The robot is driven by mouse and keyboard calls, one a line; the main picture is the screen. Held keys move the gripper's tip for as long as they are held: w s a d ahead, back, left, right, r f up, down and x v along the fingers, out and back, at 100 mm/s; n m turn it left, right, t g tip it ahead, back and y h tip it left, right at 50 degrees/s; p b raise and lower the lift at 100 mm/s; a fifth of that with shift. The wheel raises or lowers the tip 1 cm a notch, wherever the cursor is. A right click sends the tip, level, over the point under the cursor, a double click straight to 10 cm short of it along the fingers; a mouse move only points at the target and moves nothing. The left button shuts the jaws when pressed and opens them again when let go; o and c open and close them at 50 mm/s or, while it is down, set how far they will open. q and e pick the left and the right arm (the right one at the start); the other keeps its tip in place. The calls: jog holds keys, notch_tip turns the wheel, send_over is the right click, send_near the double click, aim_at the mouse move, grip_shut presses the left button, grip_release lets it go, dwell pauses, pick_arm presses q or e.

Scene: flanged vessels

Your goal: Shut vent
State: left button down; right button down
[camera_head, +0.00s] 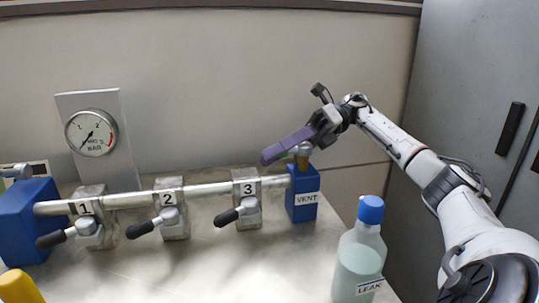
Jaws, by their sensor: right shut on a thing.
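The vent is a blue block (301,207) labelled VENT at the right end of the pipe, with a brass fitting (302,161) on top. A bit of a green handle (284,154) shows beside the fitting, mostly hidden by my gripper. My right gripper (273,155), with long purple fingers, reaches in from the right above the block. It is shut on the green handle, whose exact angle I cannot tell. My left gripper is out of view.
A pipe carries valves 1 (90,231), 2 (171,222) and 3 (246,213) with black levers. A gauge (91,133) stands behind. A bottle labelled LEAK (359,255) stands front right; a yellow cap (19,287) shows front left. The front middle is clear.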

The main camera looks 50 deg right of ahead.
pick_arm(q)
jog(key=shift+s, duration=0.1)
pick_arm(e)
jog(key=shift+s, duration=0.1)
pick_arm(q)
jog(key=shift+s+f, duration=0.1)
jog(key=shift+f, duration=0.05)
pick_arm(e)
jog(key=c, duration=1.6)
grip_release()
jog(key=v, duration=0.1)
jog(key=p+v, duration=0.1)
jog(key=v, duration=0.3)
jog(key=shift+d+r, duration=0.2)
jog(key=shift+r, duration=0.1)
jog(key=shift+s+d+p, duration=0.15)
jog(key=shift+d+p, duration=0.2)
jog(key=shift+p, duration=0.2)
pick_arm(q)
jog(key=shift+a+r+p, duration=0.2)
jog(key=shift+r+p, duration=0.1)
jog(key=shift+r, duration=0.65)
pick_arm(e)
jog(key=shift+s+d, duration=0.25)
jog(key=shift+d, duration=0.35)
